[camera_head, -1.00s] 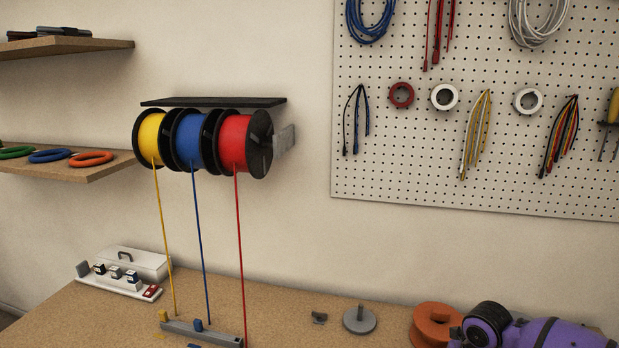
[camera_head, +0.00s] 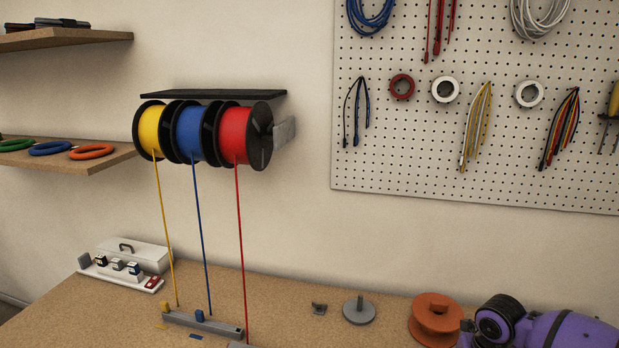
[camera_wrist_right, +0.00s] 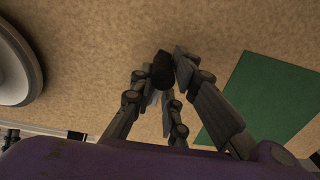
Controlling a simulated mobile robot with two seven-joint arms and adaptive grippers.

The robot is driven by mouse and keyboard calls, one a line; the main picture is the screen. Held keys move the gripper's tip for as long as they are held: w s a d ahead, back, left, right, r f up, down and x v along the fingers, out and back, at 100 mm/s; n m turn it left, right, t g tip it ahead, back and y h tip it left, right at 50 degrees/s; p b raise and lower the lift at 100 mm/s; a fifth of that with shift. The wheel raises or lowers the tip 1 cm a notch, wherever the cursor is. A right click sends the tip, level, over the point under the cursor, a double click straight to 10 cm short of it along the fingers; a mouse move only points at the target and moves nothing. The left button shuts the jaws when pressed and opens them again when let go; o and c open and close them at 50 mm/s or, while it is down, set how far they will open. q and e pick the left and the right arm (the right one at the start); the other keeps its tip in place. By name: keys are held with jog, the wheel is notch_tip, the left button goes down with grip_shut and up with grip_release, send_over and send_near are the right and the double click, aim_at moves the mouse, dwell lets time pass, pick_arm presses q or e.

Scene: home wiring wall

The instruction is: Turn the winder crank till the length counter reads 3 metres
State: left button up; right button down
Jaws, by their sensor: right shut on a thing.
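In the right wrist view my right gripper (camera_wrist_right: 163,82) is shut on a small dark knob (camera_wrist_right: 162,68), which looks like the crank's handle. The rest of the crank is hidden behind the fingers or out of view. A pale, round, wheel-like part (camera_wrist_right: 12,68) shows at the left edge of that view; I cannot tell whether it belongs to the winder. The length counter's reading shows in neither view. In the head view only my purple right arm shows at the lower right, without its fingers. My left gripper is in neither view.
Yellow, blue and red wire spools (camera_head: 236,134) hang on the wall, their wires running down to a grey guide bar (camera_head: 203,325) on the bench. An orange reel (camera_head: 436,335) and a grey disc with a peg (camera_head: 359,311) stand near my right arm. A green mat (camera_wrist_right: 262,95) lies beside the gripper.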

jog(key=shift+s+d, duration=0.6)
jog(key=shift+d, duration=0.2)
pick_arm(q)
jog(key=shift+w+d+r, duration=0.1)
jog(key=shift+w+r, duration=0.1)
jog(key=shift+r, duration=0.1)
pick_arm(e)
jog(key=shift+s+d+p, duration=0.45)
jog(key=shift+s+d, duration=0.1)
jog(key=shift+s, duration=0.15)
jog(key=shift+s+d, duration=0.1)
jog(key=shift+s, duration=0.1)
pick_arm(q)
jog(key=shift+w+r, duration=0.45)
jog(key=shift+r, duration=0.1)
pick_arm(e)
jog(key=shift+f, duration=0.1)
